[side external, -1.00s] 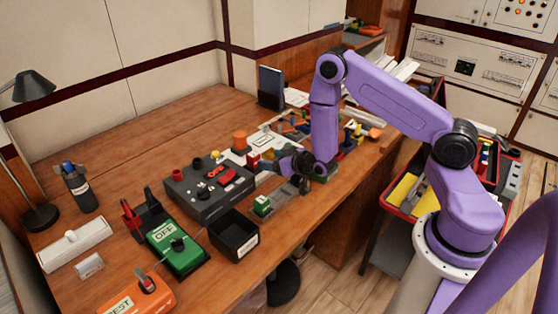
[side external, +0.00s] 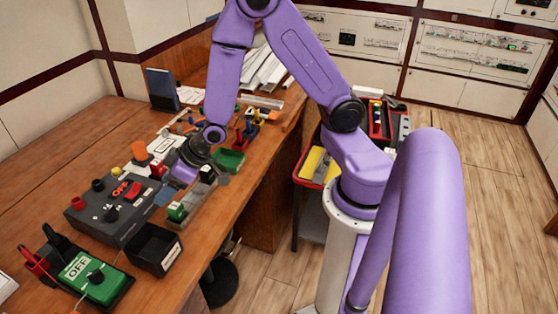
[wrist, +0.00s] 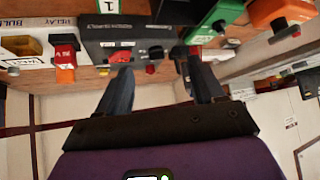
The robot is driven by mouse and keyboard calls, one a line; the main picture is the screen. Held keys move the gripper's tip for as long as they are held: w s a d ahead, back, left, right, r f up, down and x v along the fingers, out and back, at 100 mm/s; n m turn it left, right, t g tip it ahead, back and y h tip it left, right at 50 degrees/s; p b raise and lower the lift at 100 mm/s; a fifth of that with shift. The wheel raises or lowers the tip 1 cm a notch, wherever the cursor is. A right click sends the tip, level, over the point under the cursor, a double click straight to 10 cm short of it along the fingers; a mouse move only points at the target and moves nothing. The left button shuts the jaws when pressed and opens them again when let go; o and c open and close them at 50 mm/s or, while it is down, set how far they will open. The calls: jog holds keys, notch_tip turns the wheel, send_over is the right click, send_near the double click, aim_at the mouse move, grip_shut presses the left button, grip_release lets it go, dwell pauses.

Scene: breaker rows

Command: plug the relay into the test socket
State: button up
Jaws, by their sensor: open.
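My gripper (wrist: 157,62) is open, with nothing between its fingers. In the side external view my gripper (side external: 167,191) hangs low over the bench, between the grey control box (side external: 118,203) and a small green-and-white block (side external: 176,211). The wrist view is upside down and shows the grey box (wrist: 112,38) beyond the fingertips. A bench label reading RELAY (wrist: 60,21) is at its upper left, near a red-and-orange part (wrist: 65,58). I cannot tell for certain which part is the relay or which opening is the test socket.
A black open bin (side external: 154,249) and a green OFF switch box (side external: 88,277) stand at the front left. A green tray (side external: 229,161) and several small coloured parts lie behind my gripper. An orange cylinder (side external: 140,152) stands behind the grey box.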

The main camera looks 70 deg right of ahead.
jog(key=s+a+r+n+g, duration=0.2)
jog(key=s+a+r, duration=0.15)
jog(key=s, duration=0.35)
jog(key=s+d+r+n+g+h, duration=0.1)
jog(key=s+d+r+n+g, duration=0.1)
jog(key=s, duration=0.8)
jog(key=s+d+r+n+g+h, duration=0.2)
jog(key=s+d+r+n+g, duration=0.1)
jog(key=s, duration=0.6)
notch_tip(320, 180, up, 3)
jog(key=d+n, duration=0.1)
jog(key=d, duration=0.1)
jog(key=shift+s+d+r, duration=0.2)
jog(key=shift+s+d, duration=0.2)
